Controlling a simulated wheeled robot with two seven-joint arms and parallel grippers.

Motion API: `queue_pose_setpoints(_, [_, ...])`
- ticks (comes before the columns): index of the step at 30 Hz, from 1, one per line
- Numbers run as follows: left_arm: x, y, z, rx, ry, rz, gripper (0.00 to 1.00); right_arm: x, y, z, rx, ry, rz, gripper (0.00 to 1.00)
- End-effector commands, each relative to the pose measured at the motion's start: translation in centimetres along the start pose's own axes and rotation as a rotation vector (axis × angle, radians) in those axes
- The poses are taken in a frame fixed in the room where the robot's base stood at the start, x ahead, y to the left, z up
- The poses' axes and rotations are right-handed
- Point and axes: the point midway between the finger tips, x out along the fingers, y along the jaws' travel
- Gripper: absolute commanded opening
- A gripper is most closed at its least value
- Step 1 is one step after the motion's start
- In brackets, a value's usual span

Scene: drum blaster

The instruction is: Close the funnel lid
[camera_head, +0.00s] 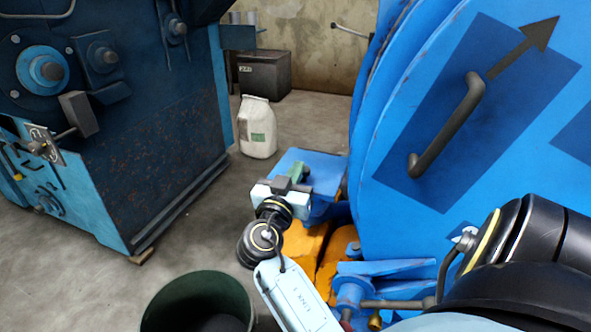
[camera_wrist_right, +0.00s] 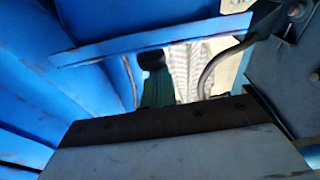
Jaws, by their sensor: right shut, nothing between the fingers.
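A blue flat-topped part (camera_head: 325,166), which looks like the funnel lid, stands beside the large blue drum, low in the middle of the head view. I cannot tell how far open it is. My right gripper (camera_head: 298,171) is over its near left part, with green fingers shut and nothing between them. Whether they touch the blue surface is unclear. In the right wrist view, the gripper's green finger (camera_wrist_right: 155,82) points away between blue metal parts. My gripper and wrist hide the near side of the blue part. My left gripper is not in view.
The large blue drum (camera_head: 390,130) with a grey handle (camera_head: 447,122) fills the right side. A dark blue machine (camera_head: 150,130) stands left. A white sack (camera_head: 257,128) and a dark box (camera_head: 264,73) stand behind. A dark green bin (camera_head: 200,285) is in front. Floor between is clear.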

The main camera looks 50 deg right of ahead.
Motion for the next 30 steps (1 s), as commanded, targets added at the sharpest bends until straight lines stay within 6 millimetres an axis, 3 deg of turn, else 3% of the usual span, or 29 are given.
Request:
queue_pose_setpoints(1, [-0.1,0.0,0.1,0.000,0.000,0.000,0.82,-0.3,0.0,1.1,-0.010,-0.026,0.000,0.00])
queue_pose_setpoints(5, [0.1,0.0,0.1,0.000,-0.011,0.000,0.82,-0.3,0.0,0.7,-0.008,-0.026,-0.001,0.00])
queue_pose_setpoints(14, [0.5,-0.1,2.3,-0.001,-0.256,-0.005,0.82,0.1,-0.3,-4.0,0.001,-0.007,-0.007,0.00])
queue_pose_setpoints(24, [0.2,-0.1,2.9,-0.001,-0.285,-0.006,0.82,-7.0,-0.4,-2.3,-0.002,-0.004,-0.009,0.00])
queue_pose_setpoints(30, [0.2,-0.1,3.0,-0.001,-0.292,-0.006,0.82,-9.2,-0.4,-1.9,-0.001,0.000,-0.007,0.00])
